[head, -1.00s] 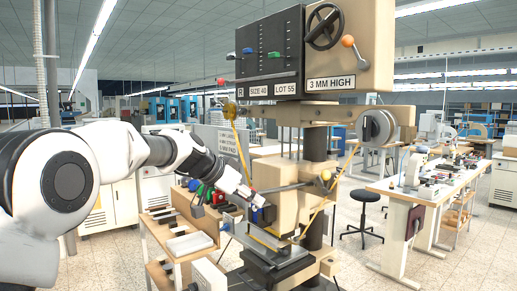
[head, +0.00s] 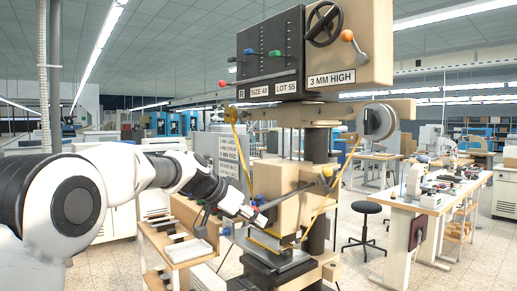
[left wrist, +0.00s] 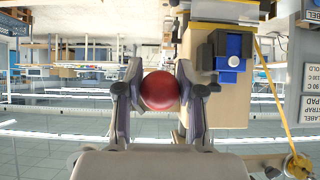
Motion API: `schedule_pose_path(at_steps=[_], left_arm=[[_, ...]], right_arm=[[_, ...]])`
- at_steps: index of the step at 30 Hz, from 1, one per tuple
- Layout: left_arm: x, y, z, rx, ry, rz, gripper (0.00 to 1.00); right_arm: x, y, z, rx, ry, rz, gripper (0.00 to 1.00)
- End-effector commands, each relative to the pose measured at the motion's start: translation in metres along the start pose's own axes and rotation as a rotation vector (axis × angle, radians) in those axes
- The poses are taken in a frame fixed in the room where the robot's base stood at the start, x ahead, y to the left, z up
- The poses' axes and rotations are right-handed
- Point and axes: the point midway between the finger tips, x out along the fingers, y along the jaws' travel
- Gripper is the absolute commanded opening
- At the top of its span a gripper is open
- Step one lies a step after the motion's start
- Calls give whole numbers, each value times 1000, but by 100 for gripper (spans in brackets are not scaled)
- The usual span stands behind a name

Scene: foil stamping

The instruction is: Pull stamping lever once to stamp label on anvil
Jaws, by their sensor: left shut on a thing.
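The beige stamping press (head: 290,195) stands in the middle of the head view. Its lever (head: 292,194) is a thin grey bar that slopes down to the left across the press block. My left gripper (head: 260,217) is at the lever's lower left end. In the left wrist view its fingers are shut on a red ball knob (left wrist: 160,91), one finger on each side. The grey anvil plate (head: 282,260) lies under the press block. I cannot make out a label on it. My right gripper is in no view.
The upper box (head: 270,55) carries sliders, a black handwheel (head: 325,27) and printed signs. Yellow foil (head: 340,185) runs beside the press. A side bench (head: 180,250) stands at left, a stool (head: 365,222) and workbench (head: 435,200) at right.

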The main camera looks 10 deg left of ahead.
Motion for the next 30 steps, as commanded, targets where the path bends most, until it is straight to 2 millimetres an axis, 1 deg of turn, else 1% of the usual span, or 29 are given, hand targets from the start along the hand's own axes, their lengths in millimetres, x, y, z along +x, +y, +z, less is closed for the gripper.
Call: schedule_pose_path(at_steps=[1,6,15,17,21,23,25,30], left_arm=[[6,0,6,0,-4,1,0],[5,0,4,0,-3,0,0],[5,0,4,0,0,-1,0],[9,0,7,0,0,-1,0],[24,0,17,1,-1,-1,0],[30,0,21,1,-2,0,0],[27,0,17,0,-1,-1,0],[26,0,17,0,-1,0,0]], right_arm=[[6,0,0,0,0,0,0],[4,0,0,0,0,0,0],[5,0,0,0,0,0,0],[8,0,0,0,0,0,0],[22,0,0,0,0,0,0],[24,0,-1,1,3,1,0],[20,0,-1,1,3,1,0],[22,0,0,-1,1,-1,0]])
